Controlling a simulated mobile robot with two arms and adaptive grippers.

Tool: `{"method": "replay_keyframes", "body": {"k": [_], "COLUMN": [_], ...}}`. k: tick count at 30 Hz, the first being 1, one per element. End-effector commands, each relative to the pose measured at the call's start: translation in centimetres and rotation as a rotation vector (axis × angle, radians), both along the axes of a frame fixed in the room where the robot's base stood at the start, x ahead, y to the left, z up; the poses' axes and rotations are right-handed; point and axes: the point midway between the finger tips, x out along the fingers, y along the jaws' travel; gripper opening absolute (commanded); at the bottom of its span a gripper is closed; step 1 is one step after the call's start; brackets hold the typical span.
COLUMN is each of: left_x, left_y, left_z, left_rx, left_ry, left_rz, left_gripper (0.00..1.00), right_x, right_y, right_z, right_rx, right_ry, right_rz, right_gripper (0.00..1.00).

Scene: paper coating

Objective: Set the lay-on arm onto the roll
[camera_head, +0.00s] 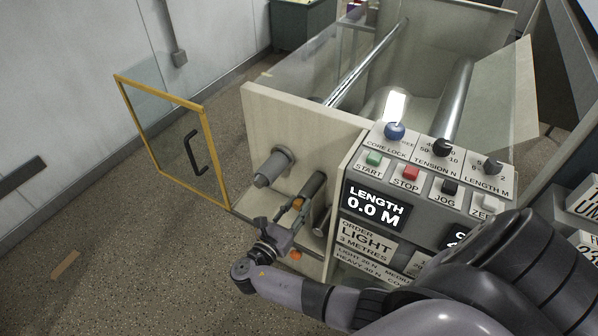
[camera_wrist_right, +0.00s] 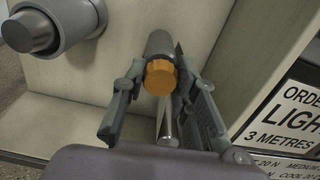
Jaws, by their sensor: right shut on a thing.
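A dark grey bar with an orange end cap, seemingly the lay-on arm's handle (camera_head: 314,184), sticks out of the machine's pale front panel. In the right wrist view its orange cap (camera_wrist_right: 160,77) sits between the fingers. My right gripper (camera_head: 287,219) is shut on this handle, with a finger on each side. A shiny roll (camera_head: 387,104) lies inside the machine behind the panel. I cannot tell from here whether the lay-on arm touches it. My left gripper is not in view.
A thick grey spindle (camera_head: 272,167) protrudes left of the handle. The control panel (camera_head: 411,190) stands close on the right, its display reading 0.0 M. A yellow-framed clear door (camera_head: 178,140) stands open at left. The floor in front is mostly clear.

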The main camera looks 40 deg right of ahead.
Motion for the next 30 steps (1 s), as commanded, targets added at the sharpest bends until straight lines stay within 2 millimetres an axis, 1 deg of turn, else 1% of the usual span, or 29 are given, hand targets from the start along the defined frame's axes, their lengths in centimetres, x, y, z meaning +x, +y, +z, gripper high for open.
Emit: {"method": "replay_keyframes", "body": {"k": [1, 4, 7, 12, 17, 26, 27, 30], "left_x": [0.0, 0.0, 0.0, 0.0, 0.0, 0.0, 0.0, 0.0], "left_y": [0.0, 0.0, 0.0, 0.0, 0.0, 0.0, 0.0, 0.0], "left_z": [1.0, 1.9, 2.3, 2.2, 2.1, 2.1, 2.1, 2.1], "left_rx": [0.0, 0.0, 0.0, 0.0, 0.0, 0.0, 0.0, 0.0], "left_ry": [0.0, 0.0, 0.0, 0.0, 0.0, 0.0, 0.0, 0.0], "left_rz": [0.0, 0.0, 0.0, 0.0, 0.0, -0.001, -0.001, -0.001], "left_gripper": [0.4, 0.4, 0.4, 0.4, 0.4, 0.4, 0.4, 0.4], "right_x": [0.6, 2.0, 3.4, 5.4, 6.2, 6.2, 6.2, 6.2], "right_y": [0.3, 0.9, 1.5, 2.3, 2.6, 2.6, 2.6, 2.6], "right_z": [0.8, 1.3, 1.4, 1.2, 1.2, 1.2, 1.2, 1.2], "right_rx": [-0.014, -0.051, -0.092, -0.147, -0.17, -0.172, -0.172, -0.172], "right_ry": [0.035, 0.127, 0.224, 0.355, 0.412, 0.417, 0.416, 0.416], "right_rz": [0.0, 0.0, 0.001, 0.001, 0.001, 0.002, 0.002, 0.001], "right_gripper": [0.0, 0.0, 0.0, 0.0, 0.0, 0.0, 0.29, 0.35]}}
